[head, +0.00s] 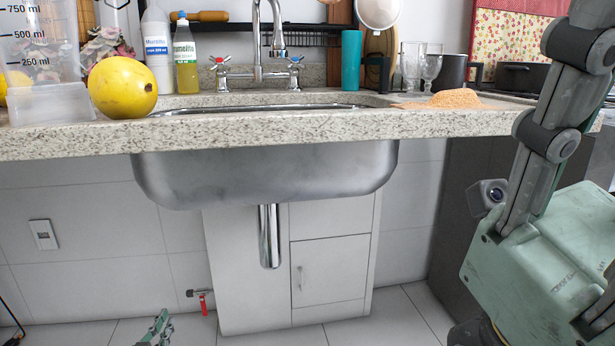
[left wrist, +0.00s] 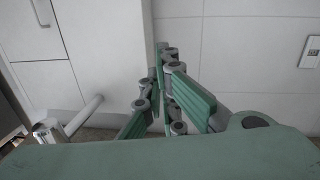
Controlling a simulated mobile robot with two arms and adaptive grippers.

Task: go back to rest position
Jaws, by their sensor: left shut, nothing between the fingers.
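My left gripper (head: 157,328) shows only as a small green tip at the bottom edge of the head view, low near the floor in front of the white cabinet. In the left wrist view its green and grey fingers (left wrist: 165,85) are close together, shut with nothing between them, facing the white wall. My right arm rises along the right side of the head view, folded, and its gripper is out of the picture.
A speckled stone counter (head: 280,122) with a steel sink (head: 270,175) spans the head view. A yellow fruit (head: 122,87) sits on its left part. A drain pipe (head: 269,236) hangs below, before a white cabinet (head: 332,270).

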